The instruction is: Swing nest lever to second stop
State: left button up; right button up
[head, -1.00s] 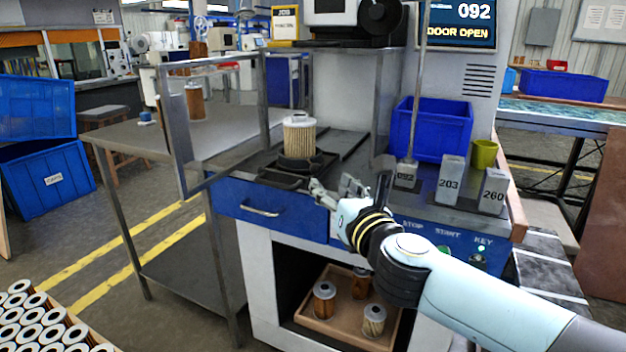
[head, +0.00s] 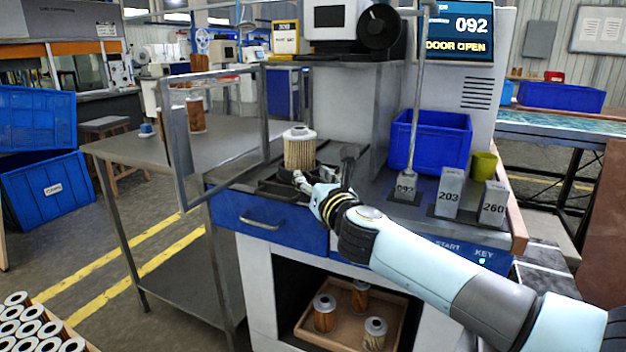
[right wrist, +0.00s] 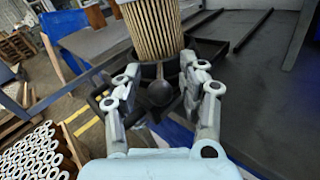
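A pleated tan filter cartridge (head: 299,150) stands upright in the black nest (head: 272,186) on the machine's bench. In the right wrist view the cartridge (right wrist: 155,28) rises from the nest (right wrist: 207,48). A round black knob (right wrist: 158,93), apparently the end of the nest lever, shows in front of the cartridge. My right gripper (head: 314,180) is at the front right of the nest. In the right wrist view its fingers (right wrist: 159,72) are open, one on each side of the knob, with gaps visible. The lever's arm and stops cannot be made out. My left gripper is out of view.
An upright metal frame (head: 178,150) stands left of the nest. A screen (head: 458,32) reads DOOR OPEN.

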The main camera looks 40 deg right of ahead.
grip_shut()
dwell(0.3)
jog(key=shift+w+a+m+g+h, duration=0.25)
jog(key=shift+a+m+g+h, duration=0.3)
jog(key=shift+m+h, duration=0.4)
jog(key=shift+o, duration=1.1)
grip_release()
